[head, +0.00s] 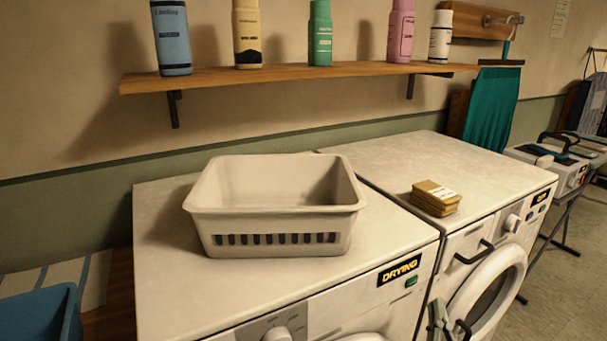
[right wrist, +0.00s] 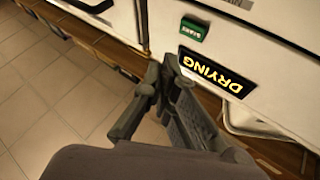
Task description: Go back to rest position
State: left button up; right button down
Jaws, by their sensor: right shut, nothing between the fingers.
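My right gripper (head: 449,324) shows at the bottom edge of the head view, in front of the gap between the two white machines. In the right wrist view the dark fingers (right wrist: 163,80) are shut and hold nothing. Behind them are the left machine's front, its yellow DRYING label (right wrist: 212,74) and a green button (right wrist: 192,29), apparently turned by the camera's tilt. My left gripper does not show in either view.
An empty-looking white basket (head: 272,245) stands on the left machine (head: 165,262). A small tan stack (head: 434,200) lies on the right machine (head: 440,155). Several bottles stand on a wooden shelf (head: 300,74) above. Tiled floor (right wrist: 50,100) is clear in the right wrist view.

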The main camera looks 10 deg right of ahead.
jog(key=s+a+f+n+g+y, duration=0.3)
jog(key=a+f+g, duration=0.2)
jog(key=f, duration=0.1)
jog(key=s+a+f+n+g+y, duration=0.3)
jog(key=a+f+g, duration=0.2)
jog(key=a+f, duration=0.15)
jog(key=s+f+g+h, duration=0.1)
jog(key=s+f+g, duration=0.3)
jog(key=s, duration=0.5)
jog(key=s+f+g, duration=0.1)
jog(key=s+g, duration=0.4)
jog(key=s, duration=0.4)
notch_tip(320, 180, down, 24)
jog(key=n+g, duration=0.1)
jog(key=s+d+f+g, duration=0.1)
jog(key=s+d+f, duration=0.2)
jog(key=s+f, duration=1.5)
jog(key=shift+s+d+f, duration=0.15)
jog(key=shift+d+f, duration=0.05)
